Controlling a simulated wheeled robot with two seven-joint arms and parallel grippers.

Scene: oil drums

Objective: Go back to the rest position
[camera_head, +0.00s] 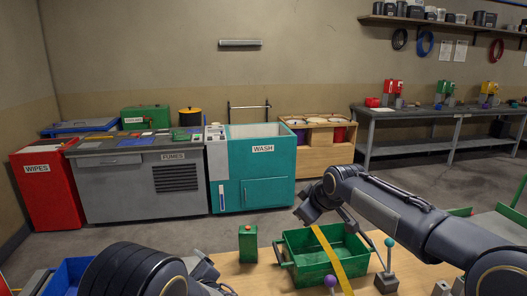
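My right arm reaches in from the right, and its gripper (312,216) hangs over the far left part of a green tray (294,263) on the wooden table. A yellow strip (331,261) slants across the tray, its upper end close beneath this gripper. I cannot tell whether the gripper touches it, nor whether its fingers are open. My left arm shows at the bottom left. Its gripper (212,282) is low at the table's near edge, partly cut off by the frame, and its finger state is unclear.
A blue bin (70,276) is at the lower left. Beyond are a teal WASH unit (262,168), a grey FUMES cabinet (140,188) and open floor.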

